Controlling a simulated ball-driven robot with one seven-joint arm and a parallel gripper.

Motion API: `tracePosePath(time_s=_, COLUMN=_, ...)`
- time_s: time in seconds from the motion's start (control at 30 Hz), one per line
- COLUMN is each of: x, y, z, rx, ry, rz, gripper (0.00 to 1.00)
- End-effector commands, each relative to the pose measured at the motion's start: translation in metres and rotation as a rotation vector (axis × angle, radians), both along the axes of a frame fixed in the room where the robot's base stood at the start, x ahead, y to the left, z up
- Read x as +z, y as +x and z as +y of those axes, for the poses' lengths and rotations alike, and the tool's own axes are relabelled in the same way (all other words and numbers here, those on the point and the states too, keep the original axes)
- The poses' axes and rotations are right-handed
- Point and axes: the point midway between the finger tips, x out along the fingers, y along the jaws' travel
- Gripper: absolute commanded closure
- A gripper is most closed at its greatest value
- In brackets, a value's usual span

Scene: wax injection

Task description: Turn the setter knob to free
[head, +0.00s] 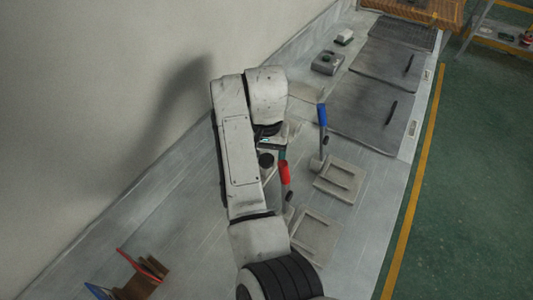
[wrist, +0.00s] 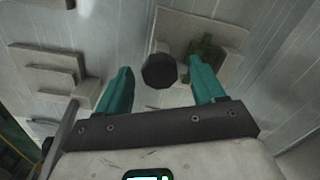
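A dark round knob (wrist: 159,71), which I take to be the setter knob, shows in the wrist view in front of a pale block. A dark round shape, probably the same knob (head: 266,160), shows in the head view just below the end of my arm. My gripper (wrist: 161,64) is open, its two teal fingers apart, one on each side of the knob in the picture. Gaps show between knob and fingers. I cannot tell how far the knob lies beyond the fingertips. No pointer or marking on the knob is readable. My arm partly hides this area in the head view.
A red handle (head: 285,173) and a blue handle (head: 322,116) stand close to the right of my gripper. Grey stepped blocks (head: 340,180) lie beside them. Dark plates (head: 362,112) lie farther along the bench. A brown holder (head: 143,281) stands at lower left. The wall borders the bench's left.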

Motion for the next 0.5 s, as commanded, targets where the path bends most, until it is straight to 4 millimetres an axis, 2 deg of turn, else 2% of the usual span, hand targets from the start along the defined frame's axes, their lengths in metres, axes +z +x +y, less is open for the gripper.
tracePosePath(time_s=0.07, x=0.0001, y=0.0, z=-0.0001, rx=0.0, ry=0.0, rz=0.0, gripper=0.4)
tracePosePath(time_s=0.5, x=0.0003, y=0.0001, z=-0.0002, rx=0.0, ry=0.0, rz=0.0, gripper=0.82)
